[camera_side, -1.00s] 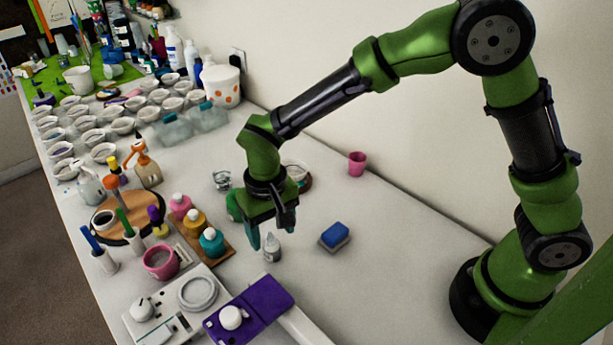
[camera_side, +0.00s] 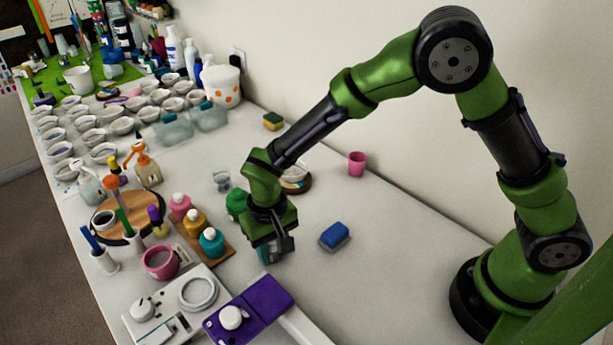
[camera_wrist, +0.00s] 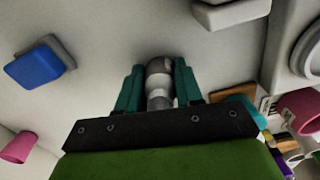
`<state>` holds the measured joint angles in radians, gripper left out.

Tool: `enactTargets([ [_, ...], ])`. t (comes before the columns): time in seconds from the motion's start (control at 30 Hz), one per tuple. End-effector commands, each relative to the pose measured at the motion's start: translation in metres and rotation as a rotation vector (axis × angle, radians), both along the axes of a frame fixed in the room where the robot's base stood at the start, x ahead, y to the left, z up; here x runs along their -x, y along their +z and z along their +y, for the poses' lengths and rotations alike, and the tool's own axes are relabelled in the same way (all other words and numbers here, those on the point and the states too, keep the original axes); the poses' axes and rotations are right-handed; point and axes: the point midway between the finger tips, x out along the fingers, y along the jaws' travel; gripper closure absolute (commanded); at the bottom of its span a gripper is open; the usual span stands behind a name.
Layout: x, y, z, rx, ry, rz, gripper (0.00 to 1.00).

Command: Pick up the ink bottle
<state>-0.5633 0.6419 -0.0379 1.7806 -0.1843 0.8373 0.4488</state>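The ink bottle (camera_wrist: 158,82) is small, with a pale middle and a darker grey end. In the wrist view it sits between the two teal fingers of my gripper (camera_wrist: 159,80). The fingers are very close to its sides, and I cannot tell whether both touch it. In the side view my gripper (camera_side: 270,252) is low at the table, and its fingers and body hide most or all of the bottle.
A blue sponge (camera_side: 334,235) lies to the right, with a pink cup (camera_side: 357,163) farther back. A rack with capped bottles (camera_side: 211,242) stands left of my gripper. A scale (camera_side: 165,310) and a purple pad (camera_side: 262,300) are in front. The table right of the sponge is clear.

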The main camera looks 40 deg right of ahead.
Motion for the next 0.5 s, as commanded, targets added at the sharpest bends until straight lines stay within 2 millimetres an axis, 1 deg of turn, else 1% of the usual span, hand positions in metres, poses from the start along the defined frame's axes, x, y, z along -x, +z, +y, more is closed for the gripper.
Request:
enactTargets([
  [0.03, 0.0, 0.0001, -0.0001, 0.0, 0.0, 0.0, 0.76],
  [0.1, 0.0, 0.0001, -0.0001, 0.0, 0.0, 0.0, 0.87],
  [0.17, -0.0001, 0.0003, -0.0001, 0.0, 0.0, 0.0, 0.95],
  [0.37, -0.0001, 0.0005, 0.0, 0.0, 0.0, 0.0, 0.95],
  [0.5, -0.0004, 0.0049, 0.0001, -0.001, 0.0, -0.001, 0.95],
])
